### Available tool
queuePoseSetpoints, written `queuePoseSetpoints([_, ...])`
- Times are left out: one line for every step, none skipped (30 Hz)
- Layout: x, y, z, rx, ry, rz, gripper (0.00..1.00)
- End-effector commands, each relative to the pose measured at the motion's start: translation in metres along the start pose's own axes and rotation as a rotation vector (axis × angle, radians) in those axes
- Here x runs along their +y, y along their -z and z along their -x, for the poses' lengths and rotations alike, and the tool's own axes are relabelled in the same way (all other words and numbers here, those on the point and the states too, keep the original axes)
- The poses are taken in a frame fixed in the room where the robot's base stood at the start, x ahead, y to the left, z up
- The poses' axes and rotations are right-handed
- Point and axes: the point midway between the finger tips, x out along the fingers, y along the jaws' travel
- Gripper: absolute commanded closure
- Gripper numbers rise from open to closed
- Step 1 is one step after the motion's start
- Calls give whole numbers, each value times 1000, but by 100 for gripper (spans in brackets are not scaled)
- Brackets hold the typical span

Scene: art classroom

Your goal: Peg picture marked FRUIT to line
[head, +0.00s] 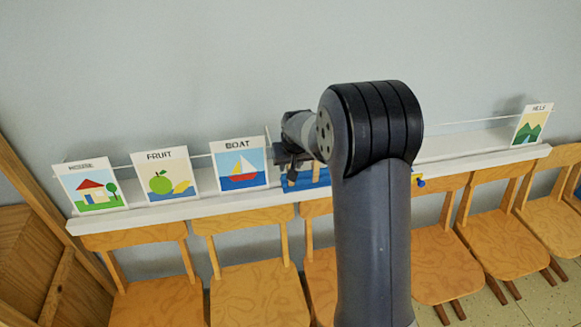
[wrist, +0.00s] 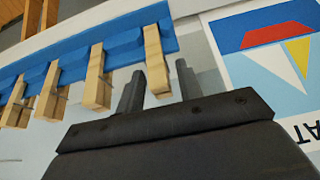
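The FRUIT picture (head: 160,187), a white card with a green apple, leans on the white ledge between two other cards in the head view. A thin pale line (head: 465,124) runs along the wall above the ledge. A blue strip (head: 318,181) carries wooden pegs; in the wrist view the strip (wrist: 75,55) bears several pegs. My gripper (wrist: 160,85) is open, with its two dark fingers on either side of the end peg (wrist: 155,62); I cannot tell whether they touch it. In the head view my arm largely hides my gripper and part of the strip.
The HOUSE card (head: 92,200) and BOAT card (head: 240,181) flank FRUIT. The HILLS card (head: 532,132) is at the ledge's right end. The BOAT card also shows beside my gripper in the wrist view (wrist: 260,85). Wooden chairs (head: 255,295) line the ledge's front.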

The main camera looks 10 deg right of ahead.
Motion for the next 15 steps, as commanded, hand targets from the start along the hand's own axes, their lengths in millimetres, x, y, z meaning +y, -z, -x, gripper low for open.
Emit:
queuePoseSetpoints([0,0,0,0,0,0,65])
queuePoseSetpoints([0,0,0,0,0,0,65])
queuePoseSetpoints([0,0,0,0,0,0,65])
queuePoseSetpoints([0,0,0,0,0,0,68])
queuePoseSetpoints([0,0,0,0,0,0,70])
queuePoseSetpoints([0,0,1,0,0,0,74])
queuePoseSetpoints([0,0,1,0,0,0,76])
queuePoseSetpoints([0,0,1,0,0,0,79])
queuePoseSetpoints([0,0,1,0,0,0,82])
queuePoseSetpoints([0,0,1,0,0,0,84])
queuePoseSetpoints([0,0,1,0,0,0,87])
queuePoseSetpoints([0,0,1,0,0,0,90])
queuePoseSetpoints([0,0,1,0,0,0,92])
queuePoseSetpoints([0,0,1,0,0,0,95])
queuePoseSetpoints([0,0,1,0,0,0,97])
